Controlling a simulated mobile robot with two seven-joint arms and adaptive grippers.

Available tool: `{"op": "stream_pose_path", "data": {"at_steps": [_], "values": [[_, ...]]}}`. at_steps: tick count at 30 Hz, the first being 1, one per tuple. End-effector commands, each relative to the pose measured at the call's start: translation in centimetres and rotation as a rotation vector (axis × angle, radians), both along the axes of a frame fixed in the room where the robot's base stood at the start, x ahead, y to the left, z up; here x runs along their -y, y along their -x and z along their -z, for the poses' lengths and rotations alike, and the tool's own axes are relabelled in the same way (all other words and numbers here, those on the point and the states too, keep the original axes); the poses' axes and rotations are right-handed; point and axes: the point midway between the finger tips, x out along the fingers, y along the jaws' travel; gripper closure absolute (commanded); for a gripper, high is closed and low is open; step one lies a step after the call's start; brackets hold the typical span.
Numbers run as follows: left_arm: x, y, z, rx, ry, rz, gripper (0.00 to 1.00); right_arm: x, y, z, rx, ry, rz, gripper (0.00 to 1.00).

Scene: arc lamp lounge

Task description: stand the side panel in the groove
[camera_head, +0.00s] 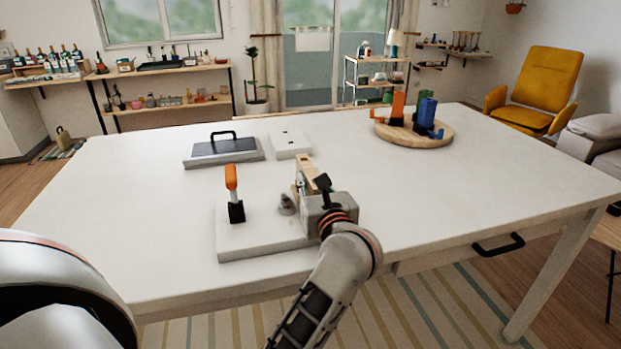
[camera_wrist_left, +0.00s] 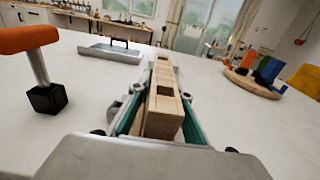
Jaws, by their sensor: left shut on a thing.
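My left gripper (camera_head: 318,196) is shut on a pale wooden piece with square cut-outs, which looks like the side panel (camera_head: 305,172). In the left wrist view the panel (camera_wrist_left: 163,104) sits between the green-lined fingers of the gripper (camera_wrist_left: 160,120) and points away from the camera. The gripper is over the right part of a light grey base board (camera_head: 250,242). A clamp with an orange handle (camera_head: 231,178) and black foot stands on this board, left of the gripper. A small grey part (camera_head: 287,204) is beside the gripper. I cannot make out a groove.
Behind the board are a grey tray with a black handle (camera_head: 222,150) and a white block with small holes (camera_head: 290,145). A round wooden board (camera_head: 415,139) with orange and blue items stands at the back right. The table's right side (camera_head: 450,200) is clear.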

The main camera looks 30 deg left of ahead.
Motion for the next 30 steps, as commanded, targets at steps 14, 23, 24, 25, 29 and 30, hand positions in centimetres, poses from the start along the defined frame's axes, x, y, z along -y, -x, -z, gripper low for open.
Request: {"op": "stream_pose_path", "data": {"at_steps": [14, 23, 24, 25, 29, 30], "values": [[0.0, 0.0, 0.2, 0.001, -0.001, 0.0, 0.61, 0.0, 0.1, 0.3, -0.003, 0.0, 0.0, 0.6], [0.0, 0.0, -1.9, 0.005, 0.005, 0.0, 0.61, 0.1, 0.1, 0.3, -0.002, 0.002, -0.001, 0.6], [0.0, 0.0, -2.6, 0.005, 0.004, 0.0, 0.61, 0.1, 0.1, 0.3, -0.003, 0.002, 0.0, 0.6], [0.0, 0.0, -3.3, 0.007, 0.004, 0.0, 0.61, 0.1, 0.1, 0.3, -0.003, 0.002, 0.0, 0.6], [0.0, 0.0, -5.8, 0.007, 0.003, 0.0, 0.61, 0.0, 0.1, 0.3, -0.003, 0.001, 0.0, 0.6], [0.0, 0.0, -6.5, 0.006, 0.002, 0.0, 0.61, 0.0, 0.1, 0.3, -0.003, 0.001, 0.0, 0.6]]}}
